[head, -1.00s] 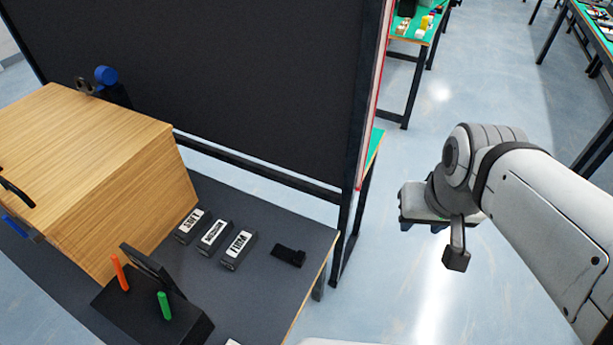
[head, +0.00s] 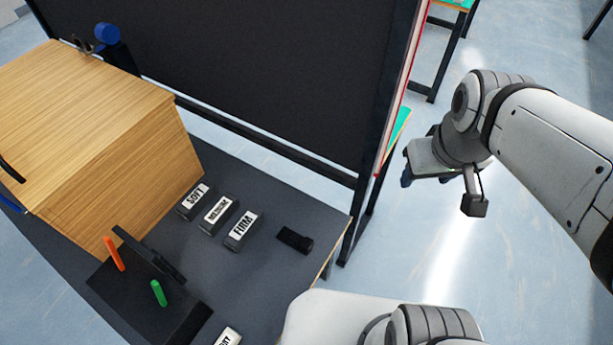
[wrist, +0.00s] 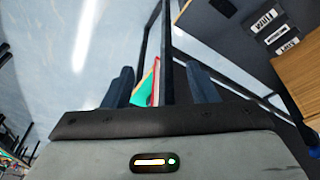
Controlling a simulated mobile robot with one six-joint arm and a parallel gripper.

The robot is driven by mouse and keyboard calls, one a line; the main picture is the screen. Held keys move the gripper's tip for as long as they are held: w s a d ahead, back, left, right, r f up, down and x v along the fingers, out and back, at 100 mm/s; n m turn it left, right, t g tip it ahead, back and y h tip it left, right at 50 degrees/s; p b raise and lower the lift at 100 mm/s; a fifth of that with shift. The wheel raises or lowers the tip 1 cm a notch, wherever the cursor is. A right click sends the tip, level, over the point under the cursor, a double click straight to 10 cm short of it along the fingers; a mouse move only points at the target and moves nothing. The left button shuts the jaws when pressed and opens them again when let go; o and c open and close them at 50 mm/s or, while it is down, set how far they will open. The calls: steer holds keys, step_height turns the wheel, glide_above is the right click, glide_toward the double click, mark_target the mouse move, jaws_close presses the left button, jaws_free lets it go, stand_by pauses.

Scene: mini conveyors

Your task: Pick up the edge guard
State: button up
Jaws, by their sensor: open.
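A small flat black piece (head: 295,239), which may be the edge guard, lies on the dark grey table top near its right end. No label on it is readable. My gripper (head: 425,178) is in the air to the right of the table, over the floor, apart from the piece. In the wrist view my gripper (wrist: 162,80) has its two dark blue fingers wide apart with nothing held between them. A dark shape (wrist: 224,5) at the top edge of that view may be the same piece, partly cut off.
Blocks labelled SOFT (head: 194,202), an unclear word (head: 218,214) and FIRM (head: 242,230) stand left of the piece.

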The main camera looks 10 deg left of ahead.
steer(key=w+a+f+n+g+b, duration=0.1)
steer(key=w+a+f+n+b, duration=0.3)
steer(key=f, duration=0.3)
steer(key=w+a+f+n+b, duration=0.1)
steer(key=a+f+n+b, duration=0.25)
steer(key=f+n, duration=0.3)
steer(key=n+g+b, duration=0.2)
steer(key=n+b, duration=1)
steer(key=n, duration=0.6)
glide_above(307, 242)
step_height(307, 242, down, 27)
steer(key=shift+w+d+r, duration=0.1)
steer(key=shift+d, duration=0.05)
step_height(307, 242, down, 8)
steer(key=shift+r+b, duration=0.15)
steer(key=shift+b, duration=0.8)
steer(key=shift+c, duration=0.2)
steer(key=c, duration=1)
